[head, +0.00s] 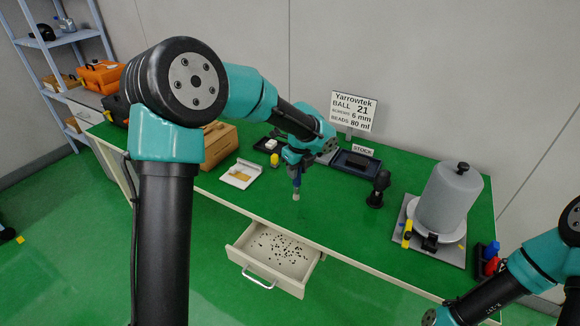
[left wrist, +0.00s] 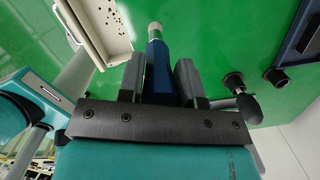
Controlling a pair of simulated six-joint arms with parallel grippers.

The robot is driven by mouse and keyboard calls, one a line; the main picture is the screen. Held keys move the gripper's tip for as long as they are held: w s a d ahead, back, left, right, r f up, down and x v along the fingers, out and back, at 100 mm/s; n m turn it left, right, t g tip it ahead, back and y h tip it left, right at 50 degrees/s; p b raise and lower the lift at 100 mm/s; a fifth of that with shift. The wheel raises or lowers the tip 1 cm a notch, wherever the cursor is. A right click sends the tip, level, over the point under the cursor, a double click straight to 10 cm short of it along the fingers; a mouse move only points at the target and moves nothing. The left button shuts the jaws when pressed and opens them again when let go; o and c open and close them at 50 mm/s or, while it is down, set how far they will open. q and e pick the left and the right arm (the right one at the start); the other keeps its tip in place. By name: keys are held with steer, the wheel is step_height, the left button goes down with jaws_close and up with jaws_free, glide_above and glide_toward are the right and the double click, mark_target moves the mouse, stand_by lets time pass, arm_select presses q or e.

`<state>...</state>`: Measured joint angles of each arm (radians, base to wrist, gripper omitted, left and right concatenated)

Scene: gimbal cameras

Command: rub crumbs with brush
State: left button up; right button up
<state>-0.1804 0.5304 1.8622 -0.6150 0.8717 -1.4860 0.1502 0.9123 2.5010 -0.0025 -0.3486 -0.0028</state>
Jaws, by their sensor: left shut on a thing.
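My left gripper (head: 296,173) is shut on the brush (head: 296,192), which has a blue handle and a pale tip. The brush points down above the green bench top, behind the open drawer. In the left wrist view the brush (left wrist: 157,70) sits between the two grey fingers, its pale tip beyond them. Many small dark crumbs (head: 280,248) lie scattered in the cream drawer (head: 240,256), which is pulled out at the bench front. The drawer's corner (left wrist: 118,45) also shows in the left wrist view. My right arm enters at the lower right; its gripper is out of the picture.
A grey cylinder (head: 447,198) stands on a plate at the right. A small black tool (head: 378,188) stands left of it.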

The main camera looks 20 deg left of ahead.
arm_select(q)
steer(key=s+d, duration=0.4)
steer(key=shift+s+d, duration=0.2)
steer(key=shift+d, duration=0.05)
steer(key=shift+f, duration=0.1)
